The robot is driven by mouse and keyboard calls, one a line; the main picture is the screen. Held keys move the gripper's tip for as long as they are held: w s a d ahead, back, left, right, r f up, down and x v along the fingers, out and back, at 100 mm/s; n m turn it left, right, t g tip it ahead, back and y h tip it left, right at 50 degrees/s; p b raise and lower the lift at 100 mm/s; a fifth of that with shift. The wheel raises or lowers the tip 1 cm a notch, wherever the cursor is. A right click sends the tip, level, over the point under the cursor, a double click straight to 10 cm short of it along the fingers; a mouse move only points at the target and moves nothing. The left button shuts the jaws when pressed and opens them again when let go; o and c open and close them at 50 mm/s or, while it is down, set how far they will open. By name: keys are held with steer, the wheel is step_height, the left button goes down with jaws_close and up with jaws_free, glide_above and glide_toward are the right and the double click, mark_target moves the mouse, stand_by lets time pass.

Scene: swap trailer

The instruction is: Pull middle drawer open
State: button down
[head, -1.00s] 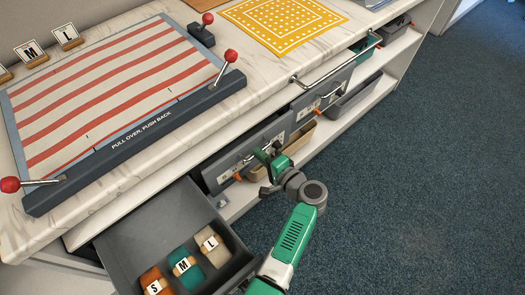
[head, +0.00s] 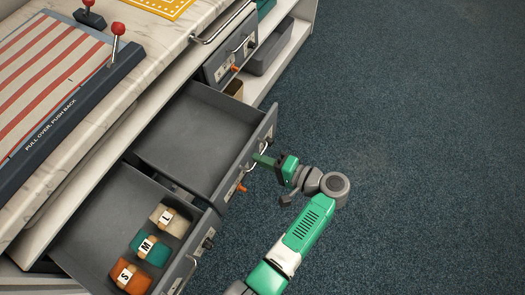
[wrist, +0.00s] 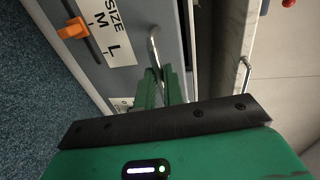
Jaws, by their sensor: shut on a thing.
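The middle drawer (head: 196,139) is a grey drawer that stands well out from the counter, and its inside looks empty. Its metal bar handle (wrist: 152,52) is on the dark front panel, beside a size label (wrist: 104,30) and an orange slider (wrist: 73,29). My gripper (head: 262,159) is at this handle in the head view. In the wrist view the green fingers (wrist: 160,88) are shut around the lower part of the handle.
The nearer drawer (head: 104,214) is also open and holds rolled items tagged S, M and L. A further drawer (head: 228,60) is shut. A striped board (head: 45,70) lies on the marble counter. Blue carpet (head: 420,130) is clear at the right.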

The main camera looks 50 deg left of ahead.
steer(key=shift+w+d, duration=0.2)
steer(key=shift+d, duration=0.35)
steer(key=c, duration=1.5)
jaws_free()
steer(key=v, duration=0.7)
steer(key=shift+w+d+r, duration=0.1)
steer(key=shift+d, duration=0.25)
